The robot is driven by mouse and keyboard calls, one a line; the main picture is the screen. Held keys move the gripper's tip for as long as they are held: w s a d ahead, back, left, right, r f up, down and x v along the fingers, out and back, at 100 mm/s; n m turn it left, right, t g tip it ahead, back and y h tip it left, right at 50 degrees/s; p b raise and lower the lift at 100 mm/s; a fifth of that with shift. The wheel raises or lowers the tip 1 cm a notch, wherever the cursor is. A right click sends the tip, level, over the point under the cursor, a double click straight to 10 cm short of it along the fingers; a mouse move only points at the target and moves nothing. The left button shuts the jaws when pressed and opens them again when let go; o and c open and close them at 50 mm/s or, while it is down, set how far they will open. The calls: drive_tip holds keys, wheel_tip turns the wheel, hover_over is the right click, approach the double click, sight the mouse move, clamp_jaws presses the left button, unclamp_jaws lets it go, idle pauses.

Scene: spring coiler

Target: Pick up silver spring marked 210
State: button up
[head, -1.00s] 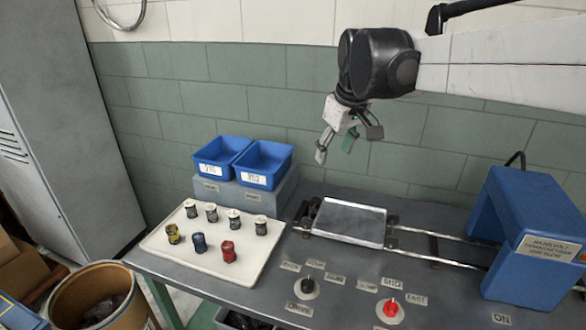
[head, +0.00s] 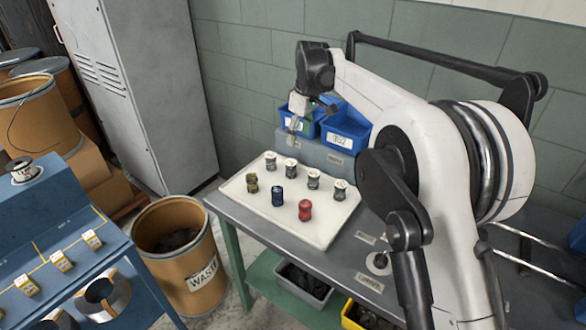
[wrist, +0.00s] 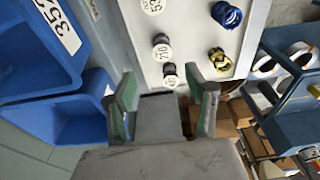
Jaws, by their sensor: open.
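Several silver springs with white marked tops stand upright in a row at the back of the white tray (head: 318,232). In the wrist view, one top (wrist: 161,50) seems to read 210, though the print is small. It appears to be the second silver spring from the left (head: 291,167) in the head view, where marks are unreadable. My gripper (head: 310,117) is open and empty, above and behind the tray's back left, in front of the blue bins. In the wrist view, the springs lie beyond the open fingers (wrist: 168,92), touching neither.
Yellow (head: 252,183), blue (head: 277,196) and red (head: 305,210) springs stand in front of the silver row. Two blue bins (head: 345,143) stand behind the tray. A waste drum (head: 185,262) stands left of the table. My arm covers the table's right part.

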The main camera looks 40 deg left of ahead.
sight(292, 162)
drive_tip(key=f, duration=0.3)
drive_tip(key=a+f, duration=0.1)
drive_tip(key=f, duration=0.2)
drive_tip(key=a+f, duration=0.1)
drive_tip(key=f, duration=0.2)
drive_tip(key=shift+s+a+f, duration=0.15)
drive_tip(key=shift+s+a, duration=0.1)
drive_tip(key=shift+w+a+f, duration=0.1)
drive_tip(key=shift+a+f, duration=0.05)
drive_tip(key=shift+f, duration=1.2)
drive_tip(key=shift+w+a+f, duration=0.1)
drive_tip(key=shift+f, duration=1.25)
clamp_jaws()
